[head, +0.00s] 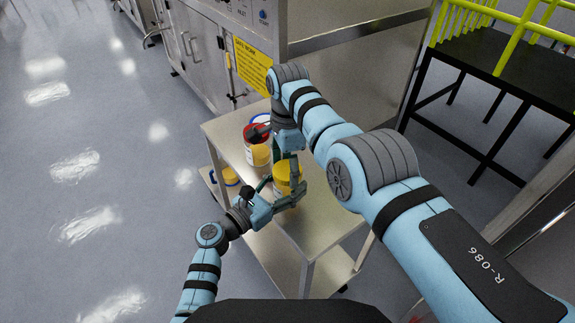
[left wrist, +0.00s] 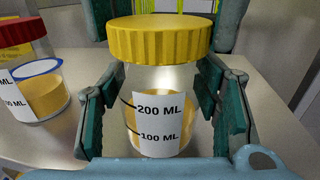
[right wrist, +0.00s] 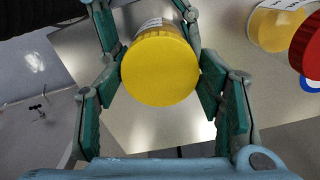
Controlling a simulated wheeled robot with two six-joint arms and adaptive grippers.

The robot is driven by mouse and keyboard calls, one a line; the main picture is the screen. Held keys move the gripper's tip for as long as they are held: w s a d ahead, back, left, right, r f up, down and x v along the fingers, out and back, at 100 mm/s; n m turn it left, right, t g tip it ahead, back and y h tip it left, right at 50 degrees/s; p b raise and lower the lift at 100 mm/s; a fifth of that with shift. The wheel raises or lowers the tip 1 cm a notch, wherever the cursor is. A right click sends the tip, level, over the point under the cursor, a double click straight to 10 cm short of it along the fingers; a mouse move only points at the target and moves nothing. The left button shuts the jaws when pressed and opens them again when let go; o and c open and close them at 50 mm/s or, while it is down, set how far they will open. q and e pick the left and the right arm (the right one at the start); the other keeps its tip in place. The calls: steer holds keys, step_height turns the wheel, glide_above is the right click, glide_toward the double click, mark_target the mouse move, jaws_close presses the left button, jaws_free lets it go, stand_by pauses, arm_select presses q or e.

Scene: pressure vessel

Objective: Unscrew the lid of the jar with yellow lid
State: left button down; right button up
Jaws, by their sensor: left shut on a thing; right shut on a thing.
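The jar (left wrist: 158,125) is clear, with a 200 ML and 100 ML label and yellow contents. It stands upright on the steel cart, and its ribbed yellow lid (left wrist: 158,38) sits over its mouth. In the head view the lid (head: 286,166) is partly hidden by my right gripper. My left gripper (head: 282,193) is shut around the jar's body from the side. My right gripper (right wrist: 158,70) comes from above and is shut on the yellow lid, a finger on either side. I cannot tell how far the lid is turned on the thread.
Another yellow-lidded container (head: 230,176) is on the lower shelf. A steel cabinet (head: 215,50) and yellow railing (head: 510,50) stand behind. The cart's near end is clear.

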steer(key=n, duration=0.6)
steer(key=shift+n, duration=0.3)
steer(key=n, duration=0.9)
steer(key=shift+n, duration=0.3)
steer(key=n, duration=0.4)
steer(key=shift+n, duration=0.3)
steer(key=n, duration=0.8)
steer(key=shift+n, duration=0.4)
steer(key=n, duration=0.5)
steer(key=shift+c, duration=0.2)
steer(key=shift+r, duration=0.25)
steer(key=shift+r, duration=0.95)
